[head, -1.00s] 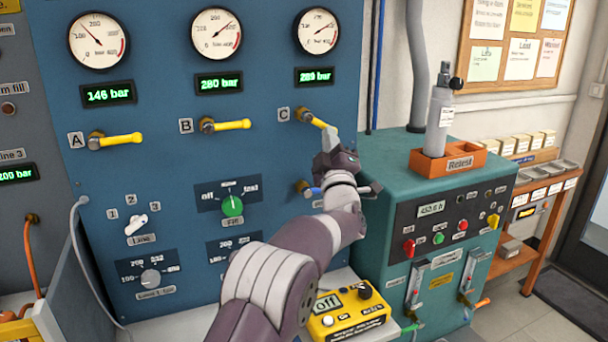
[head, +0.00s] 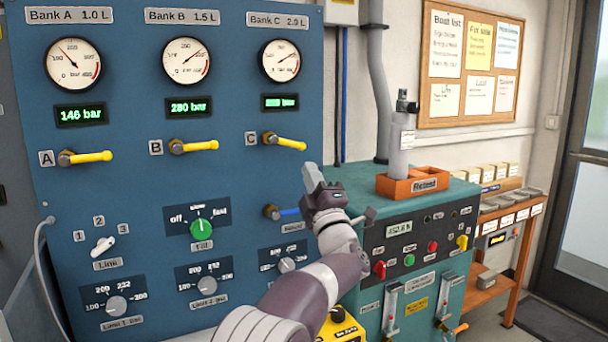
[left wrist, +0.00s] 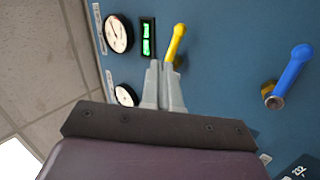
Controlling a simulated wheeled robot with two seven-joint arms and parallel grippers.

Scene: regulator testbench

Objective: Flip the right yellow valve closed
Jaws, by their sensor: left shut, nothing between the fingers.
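The right yellow valve handle (head: 287,142), marked C, points right and slightly down from its brass stem on the blue panel. Yellow handles A (head: 92,156) and B (head: 200,146) lie nearly level to its left. My left gripper (head: 312,172) is shut and empty, just below and right of handle C's tip. In the left wrist view the closed fingertips (left wrist: 161,66) are beside the yellow handle (left wrist: 176,42); contact cannot be told. My right gripper is not in view.
A blue handle (head: 287,211) sits below C, partly behind my left gripper; it also shows in the left wrist view (left wrist: 294,70). A teal cabinet (head: 440,190) with an orange tray (head: 412,187) and grey cylinder (head: 401,160) stands to the right.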

